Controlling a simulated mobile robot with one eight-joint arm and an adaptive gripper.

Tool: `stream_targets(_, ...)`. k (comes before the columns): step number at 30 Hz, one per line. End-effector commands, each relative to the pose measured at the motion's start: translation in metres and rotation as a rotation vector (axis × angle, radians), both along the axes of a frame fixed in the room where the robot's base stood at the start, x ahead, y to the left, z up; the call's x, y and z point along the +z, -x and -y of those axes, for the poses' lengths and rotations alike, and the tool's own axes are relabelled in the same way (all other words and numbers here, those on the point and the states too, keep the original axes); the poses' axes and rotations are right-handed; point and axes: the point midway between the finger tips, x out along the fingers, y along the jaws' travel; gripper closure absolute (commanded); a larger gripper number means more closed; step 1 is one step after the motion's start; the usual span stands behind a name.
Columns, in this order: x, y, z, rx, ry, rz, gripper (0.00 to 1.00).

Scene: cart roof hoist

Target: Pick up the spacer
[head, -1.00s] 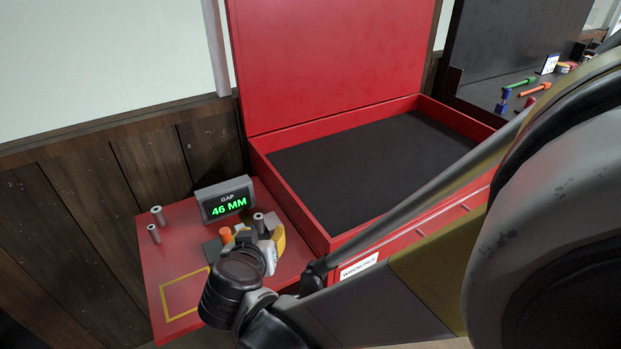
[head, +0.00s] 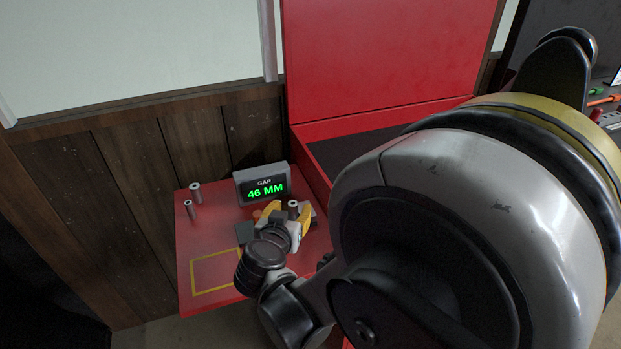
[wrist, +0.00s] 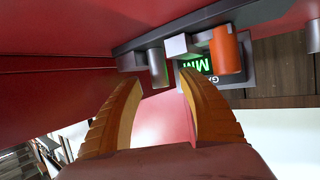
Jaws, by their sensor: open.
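Grey metal spacers stand upright on the red side shelf (head: 215,240): a taller one (head: 196,192) and a shorter one (head: 189,209) at its back left, and another (head: 293,207) near my gripper. My gripper (head: 289,214) is open, its yellow fingers pointing toward that third spacer. In the wrist view, my gripper (wrist: 158,80) is empty, and a grey spacer (wrist: 156,68) shows beyond and between the fingertips. I cannot tell whether they reach around it. An orange cylinder (wrist: 226,52) and a pale block (wrist: 176,45) sit beside it.
A display (head: 263,185) reading "GAP 46 MM" stands behind my gripper. A yellow outlined square (head: 192,278) on the shelf's front left is empty. The red cart with its raised lid (head: 390,55) is at right, partly hidden by my arm. A wood-panelled wall (head: 120,165) is behind.

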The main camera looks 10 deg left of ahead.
Motion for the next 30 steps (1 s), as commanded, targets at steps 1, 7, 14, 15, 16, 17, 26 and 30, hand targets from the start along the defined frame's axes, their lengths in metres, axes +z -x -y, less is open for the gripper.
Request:
stream_targets(1,-0.007,-0.008,0.000,-0.004,-0.001,-0.001,0.52)
stream_targets(7,-0.009,-0.020,-0.001,0.000,0.000,-0.001,0.52)
stream_targets(14,-0.008,-0.020,-0.001,0.000,0.000,-0.001,0.87)
stream_targets(15,-0.008,-0.020,-0.001,0.000,0.000,-0.001,0.99)
stream_targets(16,-0.008,-0.019,-0.001,0.000,0.000,-0.001,1.00)
stream_targets(17,-0.008,-0.020,-0.001,0.000,0.000,-0.001,1.00)
stream_targets(26,-0.008,-0.019,-0.001,0.000,0.000,-0.001,1.00)
stream_targets(30,-0.002,-0.020,-0.001,0.000,0.000,-0.001,1.00)
